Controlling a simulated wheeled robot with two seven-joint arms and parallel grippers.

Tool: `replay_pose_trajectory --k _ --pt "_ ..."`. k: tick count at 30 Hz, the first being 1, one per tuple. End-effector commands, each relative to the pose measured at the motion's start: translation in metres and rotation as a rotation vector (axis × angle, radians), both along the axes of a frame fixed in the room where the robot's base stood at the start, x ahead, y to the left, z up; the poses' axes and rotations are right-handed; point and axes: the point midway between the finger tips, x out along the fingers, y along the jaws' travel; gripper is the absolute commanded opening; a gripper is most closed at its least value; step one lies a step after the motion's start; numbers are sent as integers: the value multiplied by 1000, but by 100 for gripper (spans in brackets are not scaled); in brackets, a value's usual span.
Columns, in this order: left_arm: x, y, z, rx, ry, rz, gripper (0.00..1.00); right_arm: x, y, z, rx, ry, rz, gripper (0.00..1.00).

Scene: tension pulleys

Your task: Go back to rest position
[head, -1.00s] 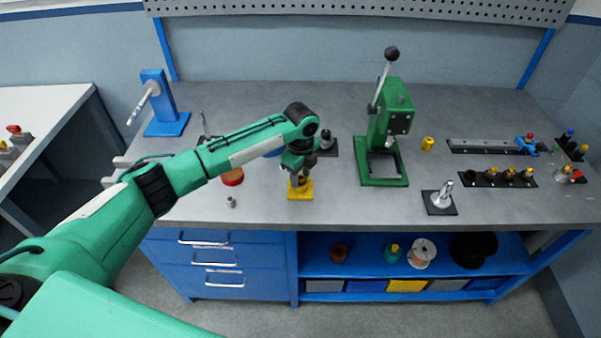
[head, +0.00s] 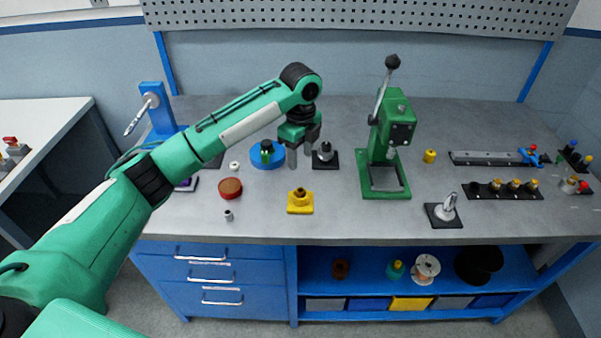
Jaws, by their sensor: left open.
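My left gripper (head: 299,155) hangs in the air over the middle of the grey workbench (head: 330,222). Its two fingers point down, apart, with nothing between them. Below it and apart from it, a yellow block (head: 300,208) with a dark brown-topped part in it stands near the front of the bench. My left arm (head: 185,157) reaches in from the lower left. My right gripper is not in view.
A green arbor press (head: 386,150) stands right of the gripper. A blue round tray (head: 267,155), a black-based post (head: 325,155) and a red round dish (head: 230,188) are close by. A blue stand (head: 158,112) is at the back left. The front middle bench is mostly clear.

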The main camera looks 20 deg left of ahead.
Motion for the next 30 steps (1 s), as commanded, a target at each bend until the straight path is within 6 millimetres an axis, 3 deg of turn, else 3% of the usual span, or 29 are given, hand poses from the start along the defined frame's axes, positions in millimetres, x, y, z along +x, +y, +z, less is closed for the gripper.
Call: replay_pose_trajectory --k 6,19,23,30 --pt "0 0 16 1 0 0 47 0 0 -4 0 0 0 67" --pt "-2 -3 13 -2 1 2 47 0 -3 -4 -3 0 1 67" --pt "-15 -15 -10 -19 0 24 47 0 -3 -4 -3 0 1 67" --pt "-62 -53 -75 -98 -22 150 47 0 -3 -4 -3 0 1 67"
